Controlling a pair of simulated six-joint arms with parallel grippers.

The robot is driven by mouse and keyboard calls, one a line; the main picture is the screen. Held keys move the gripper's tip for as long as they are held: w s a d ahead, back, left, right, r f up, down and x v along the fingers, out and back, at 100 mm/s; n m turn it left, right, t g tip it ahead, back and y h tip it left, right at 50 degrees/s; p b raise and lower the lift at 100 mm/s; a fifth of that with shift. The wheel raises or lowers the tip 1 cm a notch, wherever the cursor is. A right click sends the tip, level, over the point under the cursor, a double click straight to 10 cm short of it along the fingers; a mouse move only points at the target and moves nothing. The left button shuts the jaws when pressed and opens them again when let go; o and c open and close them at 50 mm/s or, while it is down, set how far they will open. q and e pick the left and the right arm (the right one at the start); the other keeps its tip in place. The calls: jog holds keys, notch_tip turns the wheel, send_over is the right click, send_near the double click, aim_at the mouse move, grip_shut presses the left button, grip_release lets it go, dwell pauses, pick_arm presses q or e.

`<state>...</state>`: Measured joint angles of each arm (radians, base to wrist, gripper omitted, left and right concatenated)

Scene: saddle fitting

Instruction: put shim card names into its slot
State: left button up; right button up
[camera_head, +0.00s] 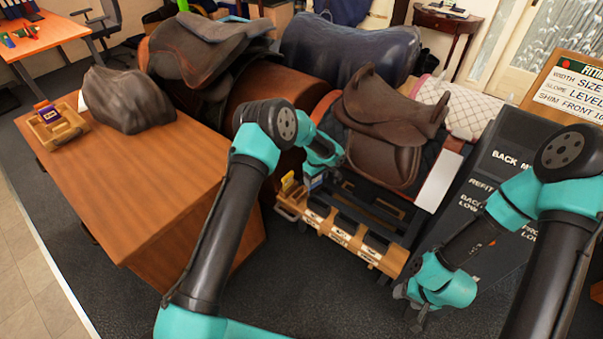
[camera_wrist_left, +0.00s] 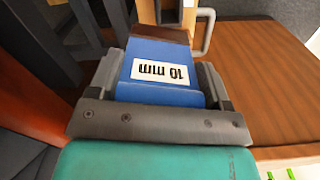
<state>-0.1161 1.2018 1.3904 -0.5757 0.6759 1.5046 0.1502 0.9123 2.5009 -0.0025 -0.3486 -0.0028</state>
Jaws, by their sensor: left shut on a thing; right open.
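My left gripper (camera_head: 318,180) is shut on a blue shim card (camera_wrist_left: 168,62). The card's white label reads "10 mm" upside down in the left wrist view; in the head view only a little of the blue shows. The gripper is above the left end of a cart's front rail, beside a small wooden holder (camera_head: 290,202) with a yellow piece in it. The board (camera_head: 568,90) at right reads "SHIM FRONT 10", with its end cut off. My right gripper (camera_head: 418,312) is open and empty, low in front of the dark panel.
The wooden front rail (camera_head: 345,236) carries labelled compartments. A brown saddle (camera_head: 390,125) stands behind it. The wooden table (camera_head: 130,190) at left bears a grey-brown lump (camera_head: 128,98) and another small wooden holder (camera_head: 55,125). A dark panel (camera_head: 488,190) with white words stands at right.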

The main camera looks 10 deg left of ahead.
pick_arm(q)
jog(key=s+d+m, duration=0.4)
jog(key=d+m, duration=0.1)
jog(key=d, duration=0.4)
jog(key=s+d+m, duration=0.5)
jog(key=d, duration=0.5)
jog(key=s+d+m, duration=0.4)
jog(key=d+m, duration=0.1)
jog(key=d, duration=0.4)
jog(key=shift+s+d+r, duration=0.15)
jog(key=shift+s+r, duration=0.1)
jog(key=shift+r, duration=0.15)
jog(key=shift+f, duration=0.15)
jog(key=shift+f, duration=5.05)
jog(key=o, duration=1)
jog(key=shift+o, duration=0.2)
